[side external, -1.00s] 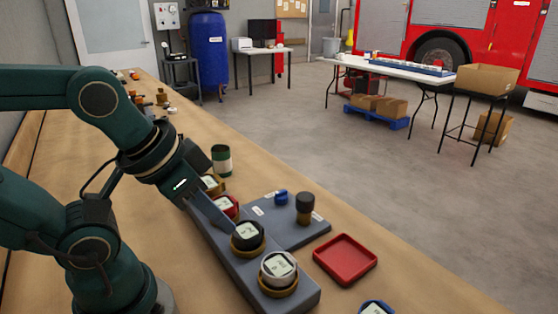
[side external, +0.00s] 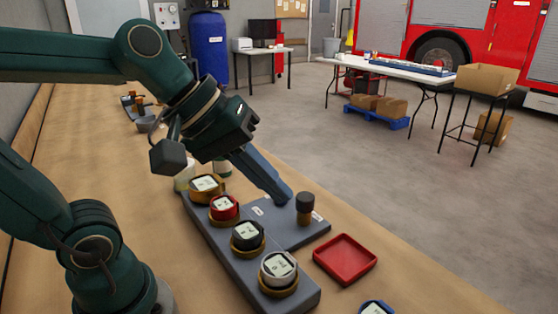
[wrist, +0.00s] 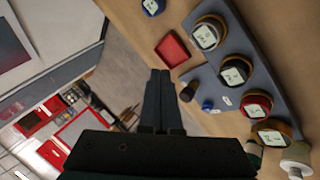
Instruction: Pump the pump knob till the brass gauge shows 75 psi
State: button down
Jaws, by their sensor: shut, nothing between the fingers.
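The brass gauge (side external: 205,186) is at the far end of the gauge row in the side view; it also shows in the wrist view (wrist: 272,132). I cannot read its display. The pump knob (side external: 305,207) has a black cap on a brass-coloured stem and stands upright on the grey base plate; it also shows in the wrist view (wrist: 188,91). My gripper (side external: 284,200) is shut and empty, its tips left of the pump knob and apart from it. In the side view the fingers hide the small blue knob (wrist: 207,105).
Red (side external: 224,208), black (side external: 247,236) and white (side external: 279,269) gauges share the grey block (side external: 228,262). A red tray (side external: 345,259) lies right of it, with another blue-rimmed item (side external: 375,307) at the bottom edge. A green-banded cylinder stands partly hidden behind my gripper.

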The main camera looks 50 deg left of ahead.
jog(key=w+a+r+n, duration=0.1)
jog(key=w+r+n, duration=0.1)
jog(key=w+n, duration=0.35)
jog(key=n+t, duration=0.2)
jog(key=n, duration=0.7)
send_over(300, 196)
notch_tip(300, 196, down, 4)
jog(key=shift+h, duration=0.3)
jog(key=shift+f, duration=0.1)
jog(key=shift+f, duration=4.3)
jog(key=shift+f, duration=0.15)
jog(key=shift+f, duration=0.25)
